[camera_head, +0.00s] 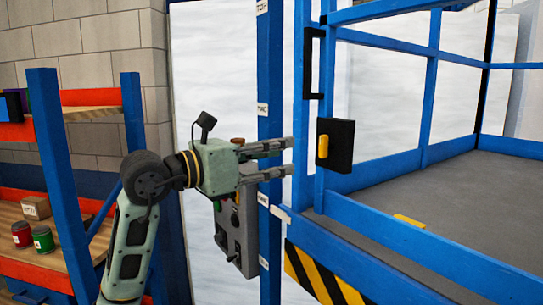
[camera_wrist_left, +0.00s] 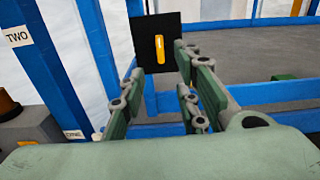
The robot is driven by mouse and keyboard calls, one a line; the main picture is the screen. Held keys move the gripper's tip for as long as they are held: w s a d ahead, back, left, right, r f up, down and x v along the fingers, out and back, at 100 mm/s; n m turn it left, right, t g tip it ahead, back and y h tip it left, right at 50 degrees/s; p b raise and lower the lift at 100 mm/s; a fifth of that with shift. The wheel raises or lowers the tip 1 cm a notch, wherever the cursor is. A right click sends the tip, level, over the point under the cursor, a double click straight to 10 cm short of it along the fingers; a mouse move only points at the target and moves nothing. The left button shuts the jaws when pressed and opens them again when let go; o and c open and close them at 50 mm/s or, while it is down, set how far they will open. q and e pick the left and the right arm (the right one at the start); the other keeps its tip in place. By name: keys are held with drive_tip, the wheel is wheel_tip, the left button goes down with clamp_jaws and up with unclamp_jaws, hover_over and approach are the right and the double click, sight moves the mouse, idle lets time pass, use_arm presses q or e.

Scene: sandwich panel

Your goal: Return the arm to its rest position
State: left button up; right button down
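My left gripper (camera_head: 288,158) reaches in from the left in the head view, its two fingers pointing right and spread apart with nothing between them. In the left wrist view the gripper (camera_wrist_left: 158,88) also shows open and empty. Ahead of the fingertips is a black plate with a yellow handle (camera_head: 323,146), fixed to the blue frame. This plate (camera_wrist_left: 150,54) shows beyond the fingers in the left wrist view; a gap seems to separate them. A grey control box (camera_head: 237,238) with buttons hangs just below my left gripper and is partly hidden by it. My right gripper is not in view.
A blue post (camera_head: 270,70) with labels stands close behind the fingers. Blue rails (camera_head: 420,245) surround a grey platform (camera_head: 480,185) at right. A shelf (camera_head: 60,115) with cans and a small box stands at left. A black-and-yellow striped edge (camera_head: 318,280) is below.

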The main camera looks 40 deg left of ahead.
use_arm(q)
drive_tip(key=shift+s+a, duration=0.1)
drive_tip(key=shift+s, duration=0.25)
idle(0.3)
